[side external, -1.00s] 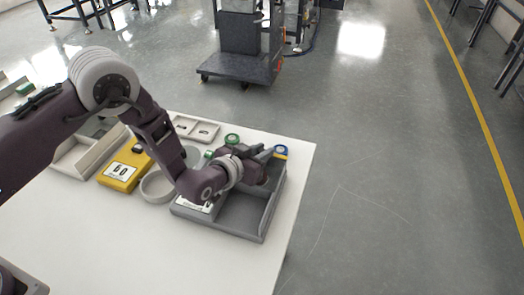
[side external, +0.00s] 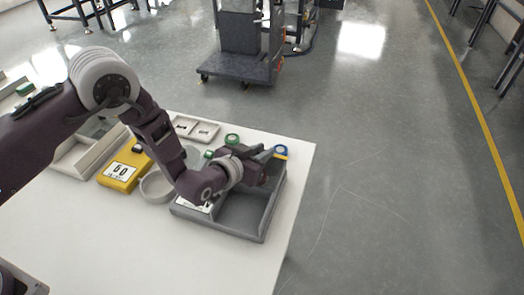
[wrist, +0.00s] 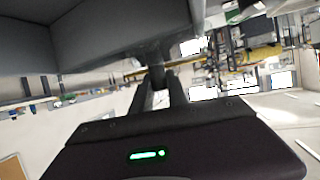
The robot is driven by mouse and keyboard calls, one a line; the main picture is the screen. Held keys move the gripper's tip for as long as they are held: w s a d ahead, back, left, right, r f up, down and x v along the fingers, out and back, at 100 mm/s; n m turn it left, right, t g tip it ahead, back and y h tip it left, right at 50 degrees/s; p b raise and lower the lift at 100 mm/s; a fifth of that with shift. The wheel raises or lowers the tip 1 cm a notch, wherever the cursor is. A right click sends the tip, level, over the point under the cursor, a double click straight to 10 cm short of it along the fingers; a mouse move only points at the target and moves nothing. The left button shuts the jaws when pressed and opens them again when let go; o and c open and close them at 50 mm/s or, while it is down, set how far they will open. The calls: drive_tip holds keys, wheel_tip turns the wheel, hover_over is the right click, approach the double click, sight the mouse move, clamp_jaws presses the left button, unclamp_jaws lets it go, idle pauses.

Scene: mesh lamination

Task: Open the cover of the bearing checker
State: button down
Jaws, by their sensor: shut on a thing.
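A grey open box (side external: 243,212) with a white label on its left part stands near the table's right edge in the side view; it may be the bearing checker. My gripper (side external: 270,152) is over its far part, turned sideways, with the fingers near the far rim. In the wrist view, large grey walls (wrist: 120,32) fill the top, and my gripper's fingers (wrist: 158,75) reach up to a dark part at their lower edge. The fingers are shut on this part, which looks like a piece of the box or its cover. My arm hides much of the box's far side.
A yellow device (side external: 122,172) marked 60, a pale round dish (side external: 155,187) and a pale tray (side external: 197,128) stand left of the box. The table's front is clear.

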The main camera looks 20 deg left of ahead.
drive_tip(key=s, duration=1)
drive_tip(key=c, duration=1.3)
unclamp_jaws()
drive_tip(key=v, duration=0.7)
